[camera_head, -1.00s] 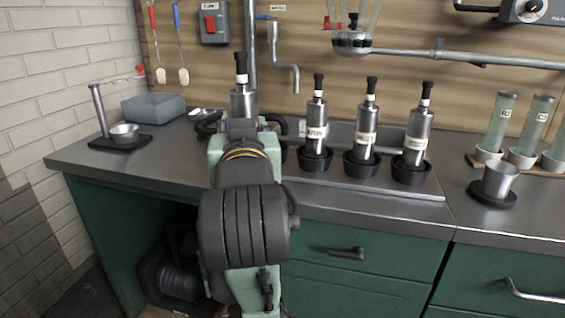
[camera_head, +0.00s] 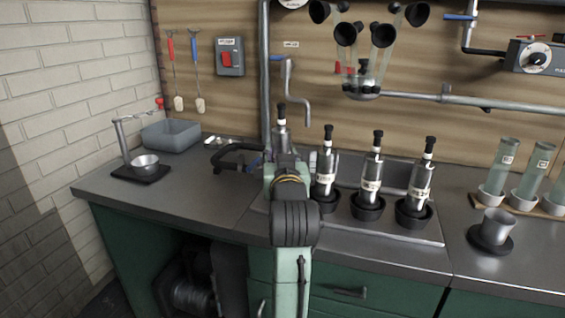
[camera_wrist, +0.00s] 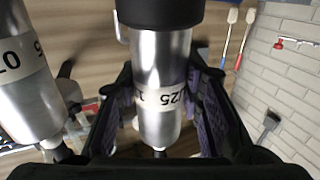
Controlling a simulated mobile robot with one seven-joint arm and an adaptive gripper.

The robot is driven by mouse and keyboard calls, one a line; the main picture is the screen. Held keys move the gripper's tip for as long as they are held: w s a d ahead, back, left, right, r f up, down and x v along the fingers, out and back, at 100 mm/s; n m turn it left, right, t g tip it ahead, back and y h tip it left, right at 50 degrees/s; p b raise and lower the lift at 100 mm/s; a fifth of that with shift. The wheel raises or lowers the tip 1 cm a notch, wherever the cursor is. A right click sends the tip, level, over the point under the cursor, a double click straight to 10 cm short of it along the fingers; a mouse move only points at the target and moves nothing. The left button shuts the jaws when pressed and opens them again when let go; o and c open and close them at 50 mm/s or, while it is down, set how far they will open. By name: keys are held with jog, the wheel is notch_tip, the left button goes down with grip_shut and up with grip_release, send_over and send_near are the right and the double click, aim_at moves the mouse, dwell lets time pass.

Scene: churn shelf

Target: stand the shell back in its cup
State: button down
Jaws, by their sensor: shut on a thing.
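The shell (camera_head: 281,136) is a steel cylinder with a black-tipped white neck. My gripper (camera_wrist: 160,100) is shut around its body, at the printed label, in the wrist view. In the upside-down wrist view a wide black round part (camera_wrist: 160,12), probably the cup, covers the shell's bottom end. I cannot tell whether the shell rests in it.
Several like shells stand in black cups to the right, the nearest (camera_head: 325,175) close beside my gripper; a neighbour (camera_wrist: 25,85) shows in the wrist view. A steel cup (camera_head: 495,226) stands right.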

jog(key=shift+w+d+f, duration=0.15)
jog(key=shift+w, duration=0.4)
jog(key=shift+f, duration=1.6)
jog(key=shift+f, duration=0.2)
jog(key=c, duration=1.1)
grip_release()
jog(key=shift+r, duration=0.2)
jog(key=shift+f, duration=0.1)
